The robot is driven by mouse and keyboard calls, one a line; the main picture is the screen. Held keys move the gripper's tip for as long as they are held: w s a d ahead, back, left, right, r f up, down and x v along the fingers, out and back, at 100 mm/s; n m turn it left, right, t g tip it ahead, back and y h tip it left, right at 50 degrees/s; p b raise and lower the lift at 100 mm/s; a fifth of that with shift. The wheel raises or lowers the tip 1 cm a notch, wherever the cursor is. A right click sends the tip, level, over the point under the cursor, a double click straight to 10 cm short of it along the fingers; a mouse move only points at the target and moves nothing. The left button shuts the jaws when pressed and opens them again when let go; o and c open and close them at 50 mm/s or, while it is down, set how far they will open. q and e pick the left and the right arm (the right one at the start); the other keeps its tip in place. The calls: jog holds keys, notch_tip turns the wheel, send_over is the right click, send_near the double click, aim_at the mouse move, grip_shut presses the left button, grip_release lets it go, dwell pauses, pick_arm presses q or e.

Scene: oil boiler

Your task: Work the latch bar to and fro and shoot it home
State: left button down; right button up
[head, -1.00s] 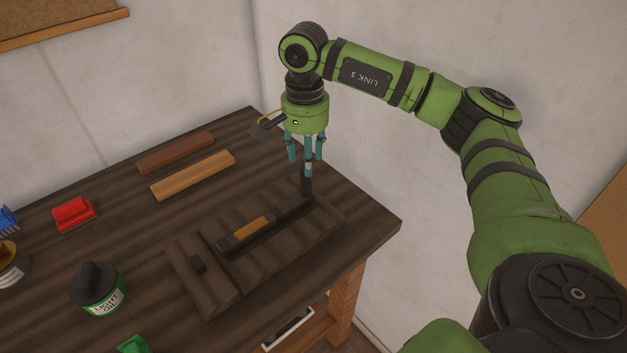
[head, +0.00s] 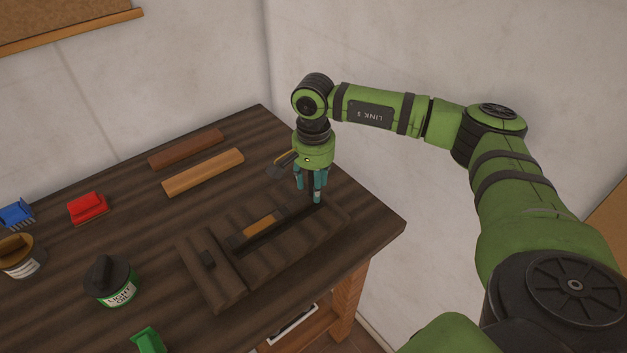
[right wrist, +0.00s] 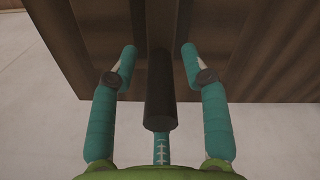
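The latch bar (head: 260,225) is a dark bar with a tan strip, lying in a long slot of a dark wooden base (head: 215,290) on the bench. An upright dark post (head: 311,187) stands at the slot's far right end; the right wrist view shows it as a dark cylinder (right wrist: 160,95). My right gripper (head: 310,192) points down around the post. Its teal fingers (right wrist: 160,55) are spread, with gaps between the two front fingers and the post. The fingers partly hide the post in the head view. My left gripper is not in view.
A light oil tin (head: 113,282), a brown-lidded tin (head: 20,257), and red (head: 87,207), blue (head: 16,214) and green (head: 149,340) items are on the left. Two wooden strips (head: 203,174) lie behind. The wall (head: 400,50) is close behind the bench.

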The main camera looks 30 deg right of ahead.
aim_at(292, 207)
grip_shut()
jog(key=a+b, duration=0.1)
jog(key=a, duration=0.1)
jog(key=a+b, duration=0.1)
jog(key=a, duration=0.2)
jog(key=shift+s+a, duration=0.2)
jog(key=shift+a, duration=0.35)
jog(key=shift+d, duration=0.1)
jog(key=shift+o, duration=0.4)
grip_release()
jog(key=shift+r, duration=0.1)
